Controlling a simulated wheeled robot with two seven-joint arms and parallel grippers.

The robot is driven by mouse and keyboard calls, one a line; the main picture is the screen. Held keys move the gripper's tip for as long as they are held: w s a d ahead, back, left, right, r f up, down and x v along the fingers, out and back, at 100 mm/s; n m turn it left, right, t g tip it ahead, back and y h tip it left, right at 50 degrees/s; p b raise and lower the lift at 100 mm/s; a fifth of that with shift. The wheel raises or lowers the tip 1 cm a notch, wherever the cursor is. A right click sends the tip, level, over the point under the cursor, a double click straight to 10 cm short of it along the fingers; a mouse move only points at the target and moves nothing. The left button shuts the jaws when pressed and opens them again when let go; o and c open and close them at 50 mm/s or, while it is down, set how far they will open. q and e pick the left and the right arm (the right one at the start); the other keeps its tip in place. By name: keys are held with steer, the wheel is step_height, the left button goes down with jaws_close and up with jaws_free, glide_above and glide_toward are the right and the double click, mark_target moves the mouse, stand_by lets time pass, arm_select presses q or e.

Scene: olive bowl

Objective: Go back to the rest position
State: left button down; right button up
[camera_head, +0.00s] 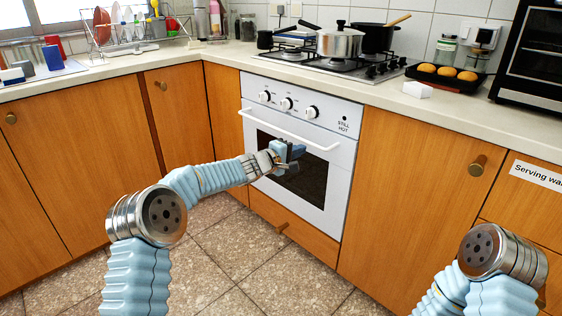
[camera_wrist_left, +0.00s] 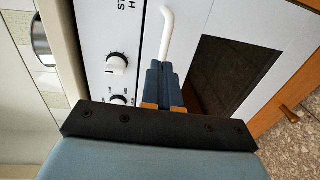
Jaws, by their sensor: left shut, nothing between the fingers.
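My left gripper (camera_head: 292,157) is in front of the white oven door (camera_head: 331,173), near its handle. In the left wrist view, the left gripper (camera_wrist_left: 161,78) has its blue fingers together with nothing between them. The white oven handle (camera_wrist_left: 166,34) shows just beyond the fingertips; I cannot tell whether they touch. The oven door is closed. My right arm shows only in part at the lower right of the head view, and its gripper is out of the picture.
The worktop (camera_head: 215,55) holds a dish rack (camera_head: 120,38), a steel pot (camera_head: 339,42) on the hob, a tray of buns (camera_head: 446,76) and a black toaster oven (camera_head: 533,55). Wooden cabinets (camera_head: 407,170) flank the oven. The tiled floor (camera_head: 240,245) is clear.

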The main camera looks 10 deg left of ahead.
arm_select(q)
steer(key=b+v, duration=0.3)
steer(key=v, duration=0.5)
steer(key=s+f+m+g+y, duration=0.1)
steer(key=s+f+g+y, duration=0.15)
steer(key=s+f, duration=0.55)
steer(key=s+a+f+m+g+y, duration=0.1)
steer(key=s+f+g, duration=0.2)
steer(key=f, duration=1)
steer(key=s+f+m+g+y, duration=0.1)
steer(key=s+f+g, duration=0.2)
steer(key=s+f, duration=0.5)
steer(key=s+f+m+g+y, duration=0.1)
steer(key=s+f+m+g, duration=0.1)
steer(key=s+f, duration=0.5)
steer(key=s+f+m+g+p, duration=0.1)
steer(key=s+f+m, duration=0.2)
steer(key=s+f, duration=0.5)
steer(key=s+a, duration=0.1)
steer(key=s, duration=0.7)
steer(key=shift+g+y, duration=0.35)
arm_select(e)
steer(key=f, duration=0.1)
steer(key=d+f, duration=0.1)
steer(key=shift+w+f, duration=0.3)
steer(key=shift+w, duration=0.05)
arm_select(q)
steer(key=shift+s, duration=0.1)
